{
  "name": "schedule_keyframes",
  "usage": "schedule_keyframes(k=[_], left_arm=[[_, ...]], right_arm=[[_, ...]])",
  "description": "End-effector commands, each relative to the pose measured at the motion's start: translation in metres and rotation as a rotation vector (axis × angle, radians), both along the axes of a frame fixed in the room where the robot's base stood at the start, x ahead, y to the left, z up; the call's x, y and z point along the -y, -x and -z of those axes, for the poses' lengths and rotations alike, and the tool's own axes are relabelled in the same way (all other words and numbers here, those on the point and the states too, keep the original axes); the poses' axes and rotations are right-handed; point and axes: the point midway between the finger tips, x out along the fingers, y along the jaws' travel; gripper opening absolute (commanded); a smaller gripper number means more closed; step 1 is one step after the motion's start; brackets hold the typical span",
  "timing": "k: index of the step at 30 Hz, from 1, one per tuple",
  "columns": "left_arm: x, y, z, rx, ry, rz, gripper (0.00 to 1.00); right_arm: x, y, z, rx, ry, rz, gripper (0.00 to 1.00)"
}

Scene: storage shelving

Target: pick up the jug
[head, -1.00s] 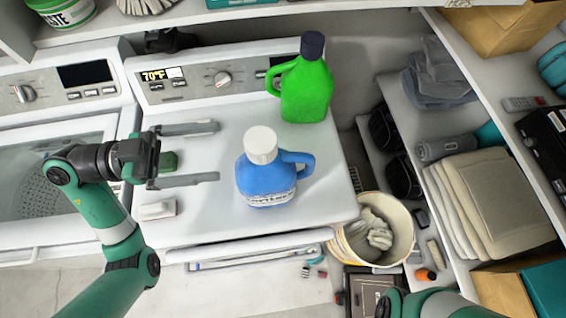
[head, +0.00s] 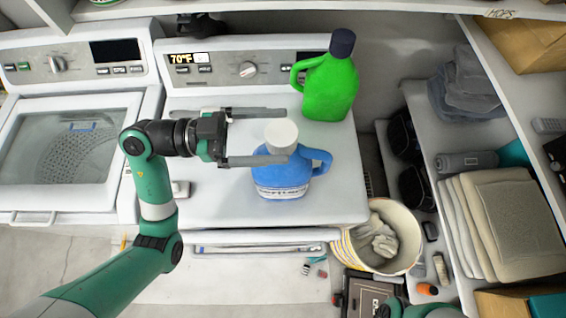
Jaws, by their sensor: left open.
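A blue jug (head: 283,178) with a white cap (head: 281,134) and a handle on its right side stands upright on the white dryer top. A green jug (head: 327,90) with a dark cap stands behind it, to the right. My left gripper (head: 287,137) is open, its two long fingers pointing right. The fingertips are at the blue jug's cap in the picture, one finger behind it and the other overlapping its near left side. I cannot tell whether they touch. Of my right arm only a green part shows at the bottom edge; its gripper is out of view.
A washer (head: 75,150) with a glass lid stands on the left. A bucket (head: 395,212) with cloths sits right of the dryer's front corner. Shelves with folded towels (head: 510,222) stand on the right. The dryer's control panel (head: 235,70) is behind the jugs.

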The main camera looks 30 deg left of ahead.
Motion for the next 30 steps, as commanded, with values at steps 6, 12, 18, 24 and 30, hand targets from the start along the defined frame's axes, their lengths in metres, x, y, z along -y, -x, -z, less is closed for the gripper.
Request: schedule_keyframes(k=[6, 12, 18, 24, 30], left_arm=[[0.018, -0.012, 0.0, 0.001, 0.001, 0.0, 1.0], [0.018, -0.012, 0.0, 0.001, 0.0, -0.001, 0.93], [0.018, -0.012, 0.0, 0.001, 0.0, 0.0, 0.57], [0.018, -0.012, 0.0, 0.001, 0.0, 0.0, 0.21], [0.017, -0.012, 0.0, 0.001, 0.0, 0.0, 0.0]], right_arm=[[0.0, 0.0, -0.001, 0.0, 0.0, 0.0, 0.5], [0.0, 0.0, -0.001, 0.0, 0.0, 0.0, 0.5], [0.0, 0.0, -0.001, 0.0, 0.0, 0.0, 0.5], [0.0, 0.0, -0.001, 0.0, 0.0, 0.0, 0.5], [0.0, 0.0, -0.001, 0.0, 0.0, 0.0, 0.5]])
